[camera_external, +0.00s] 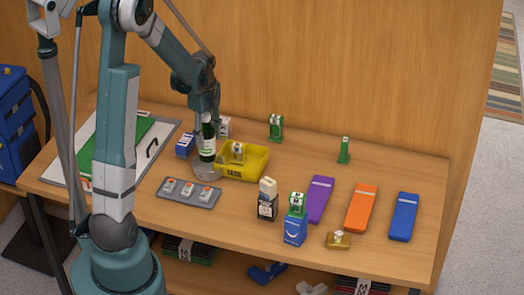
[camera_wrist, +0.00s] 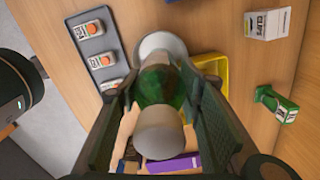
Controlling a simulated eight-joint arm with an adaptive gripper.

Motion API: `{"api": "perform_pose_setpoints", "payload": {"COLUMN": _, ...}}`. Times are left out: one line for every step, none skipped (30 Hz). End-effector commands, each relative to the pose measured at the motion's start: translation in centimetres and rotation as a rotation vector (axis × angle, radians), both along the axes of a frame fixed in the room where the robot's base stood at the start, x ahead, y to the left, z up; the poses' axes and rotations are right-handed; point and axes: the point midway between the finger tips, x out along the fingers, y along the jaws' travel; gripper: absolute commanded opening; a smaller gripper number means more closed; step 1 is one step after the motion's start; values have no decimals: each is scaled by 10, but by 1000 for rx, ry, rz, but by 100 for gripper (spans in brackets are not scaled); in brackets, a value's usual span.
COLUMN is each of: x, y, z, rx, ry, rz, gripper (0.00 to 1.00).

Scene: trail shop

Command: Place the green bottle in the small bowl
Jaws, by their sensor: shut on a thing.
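The green bottle (camera_external: 207,142) has a white label and stands about upright in my gripper (camera_external: 207,117). In the wrist view the bottle (camera_wrist: 160,88) is seen from its pale cap end, with a finger of my gripper (camera_wrist: 165,97) on each side. My gripper is shut on it. The small bowl (camera_external: 207,173) is round and pale grey, directly below the bottle. It also shows in the wrist view (camera_wrist: 158,41), partly hidden by the bottle. The bottle's lower end is at or just above the bowl; I cannot tell whether they touch.
A yellow bin (camera_external: 258,164) with a small item inside stands close right of the bowl. A grey tray (camera_external: 206,197) with several small items lies in front. A blue box (camera_external: 185,145) is close left. Purple, orange and blue flat packs lie at the right.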

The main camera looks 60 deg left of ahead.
Motion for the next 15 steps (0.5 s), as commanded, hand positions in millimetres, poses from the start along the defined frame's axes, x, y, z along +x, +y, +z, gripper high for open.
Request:
{"api": "perform_pose_setpoints", "payload": {"x": 0, "y": 0, "z": 0, "rx": 0, "ry": 0, "rz": 0, "gripper": 20}}
{"api": "perform_pose_setpoints", "payload": {"x": 0, "y": 0, "z": 0, "rx": 0, "ry": 0, "rz": 0, "gripper": 20}}
{"api": "perform_pose_setpoints", "payload": {"x": 0, "y": 0, "z": 0, "rx": 0, "ry": 0, "rz": 0, "gripper": 20}}
{"api": "perform_pose_setpoints", "payload": {"x": 0, "y": 0, "z": -1, "rx": 0, "ry": 0, "rz": 0, "gripper": 20}}
{"api": "perform_pose_setpoints", "payload": {"x": 0, "y": 0, "z": -1, "rx": 0, "ry": 0, "rz": 0, "gripper": 20}}
{"api": "perform_pose_setpoints", "payload": {"x": 0, "y": 0, "z": -3, "rx": 0, "ry": 0, "rz": 0, "gripper": 20}}
{"api": "perform_pose_setpoints", "payload": {"x": 0, "y": 0, "z": -3, "rx": 0, "ry": 0, "rz": 0, "gripper": 20}}
{"api": "perform_pose_setpoints", "payload": {"x": 0, "y": 0, "z": -4, "rx": 0, "ry": 0, "rz": 0, "gripper": 20}}
{"api": "perform_pose_setpoints", "payload": {"x": 0, "y": 0, "z": -5, "rx": 0, "ry": 0, "rz": 0, "gripper": 20}}
{"api": "perform_pose_setpoints", "payload": {"x": 0, "y": 0, "z": -6, "rx": 0, "ry": 0, "rz": 0, "gripper": 20}}
{"api": "perform_pose_setpoints", "payload": {"x": 0, "y": 0, "z": -6, "rx": 0, "ry": 0, "rz": 0, "gripper": 20}}
{"api": "perform_pose_setpoints", "payload": {"x": 0, "y": 0, "z": -7, "rx": 0, "ry": 0, "rz": 0, "gripper": 20}}
{"api": "perform_pose_setpoints", "payload": {"x": 0, "y": 0, "z": -8, "rx": 0, "ry": 0, "rz": 0, "gripper": 20}}
{"api": "perform_pose_setpoints", "payload": {"x": 0, "y": 0, "z": -8, "rx": 0, "ry": 0, "rz": 0, "gripper": 20}}
{"api": "perform_pose_setpoints", "payload": {"x": 0, "y": 0, "z": -9, "rx": 0, "ry": 0, "rz": 0, "gripper": 20}}
